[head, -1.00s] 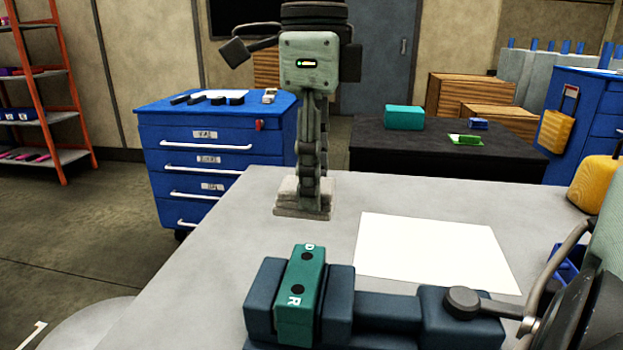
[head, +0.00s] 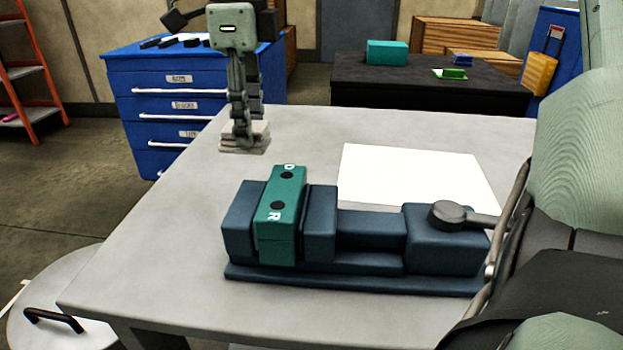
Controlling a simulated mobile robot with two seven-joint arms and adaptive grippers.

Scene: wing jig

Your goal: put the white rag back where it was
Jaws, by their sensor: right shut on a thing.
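The white rag (head: 245,138) is a folded, off-white stack near the far left part of the grey table (head: 150,240). My right gripper (head: 245,128) points straight down and is shut on the rag from above. The rag is at or just above the tabletop; I cannot tell whether it bears its weight there. The fingers hide part of the rag's top. My left gripper is not in view.
A blue vise (head: 370,230) holding a green block (head: 279,205) stands at the table's front. A white sheet (head: 415,175) lies behind it. A blue drawer cabinet (head: 165,100) and a black table (head: 430,85) stand beyond. Tabletop left of the vise is clear.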

